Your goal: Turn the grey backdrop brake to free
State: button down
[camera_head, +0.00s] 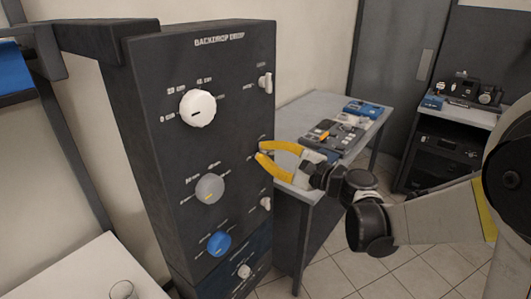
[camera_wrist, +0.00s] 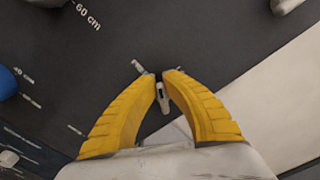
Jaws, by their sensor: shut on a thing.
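The dark backdrop hoist panel (camera_head: 150,130) has a white knob (camera_head: 197,107), a grey knob (camera_head: 209,188) and a blue knob (camera_head: 218,243) down its front. Small white brake levers line its right side. My gripper (camera_head: 259,153) is at the middle lever, level with the grey knob's row. In the wrist view the yellow fingers of my gripper (camera_wrist: 163,76) are closed around the small white grey-backdrop brake lever (camera_wrist: 162,97). The fingers hide much of it in the head view, and I cannot read its setting.
The upper brake lever (camera_head: 265,82) and the lower brake lever (camera_head: 265,203) sit close above and below my gripper. A grey table (camera_head: 316,108) with equipment stands right behind the panel.

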jog(key=n, duration=0.3)
jog(key=shift+f+b, duration=0.35)
jog(key=shift+f, duration=0.05)
jog(key=shift+f+n, duration=0.1)
jog(key=shift+n, duration=1.3)
jog(key=c, duration=1.5)
grip_release()
jog(key=shift+w, duration=0.15)
jog(key=v, duration=1.2)
